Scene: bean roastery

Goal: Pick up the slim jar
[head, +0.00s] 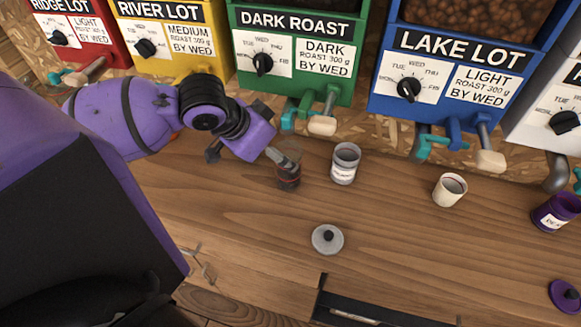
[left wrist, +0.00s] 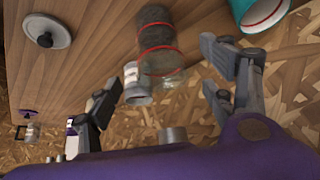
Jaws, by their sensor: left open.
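A slim, see-through jar with dark contents and red bands (head: 288,178) stands on the wooden counter in the head view. It also shows in the left wrist view (left wrist: 158,42), in the gap between my fingers. My left gripper (head: 283,154) is at the jar's upper left, its fingers partly overlapping the jar in the head view. In the left wrist view the fingers (left wrist: 163,65) are spread apart. I cannot tell whether they touch the jar. A wider clear jar with a white label (head: 344,165) stands just to the right. My right gripper is not in view.
Roast bins with spouts line the back, including the green Dark Roast bin (head: 290,50) and blue Lake Lot bin (head: 440,85). A white cup (head: 449,191), purple jar (head: 553,213), grey lid (head: 327,239) and purple lid (head: 565,296) are on the counter. The front middle is mostly clear.

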